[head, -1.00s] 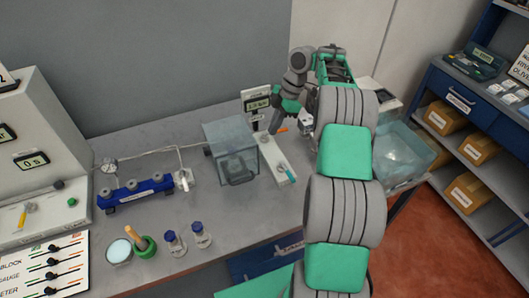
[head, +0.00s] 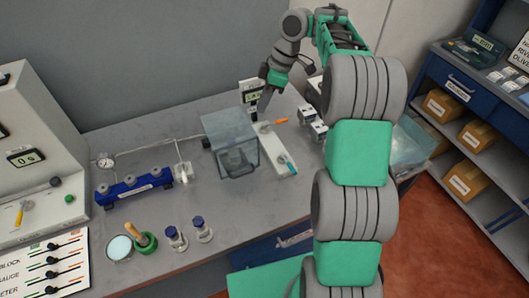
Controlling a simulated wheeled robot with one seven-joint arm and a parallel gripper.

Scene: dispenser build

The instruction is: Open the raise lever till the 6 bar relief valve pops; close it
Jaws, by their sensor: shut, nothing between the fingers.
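A pale plate (head: 275,145) stands on the bench beside a clear box. It carries a lever with an orange handle (head: 281,121) at its far end and a lever with a teal handle (head: 284,160) nearer. I cannot read which one is the raise lever. My gripper (head: 261,114) is shut and empty, pointing down at the plate's far end, just left of the orange handle. Whether it touches the lever cannot be told. A small digital display (head: 252,90) stands behind it, its reading too small to make out. The relief valve cannot be picked out.
The clear box (head: 230,140) stands close left of the plate. Small grey blocks (head: 312,122) and a clear tub (head: 412,145) are at right.

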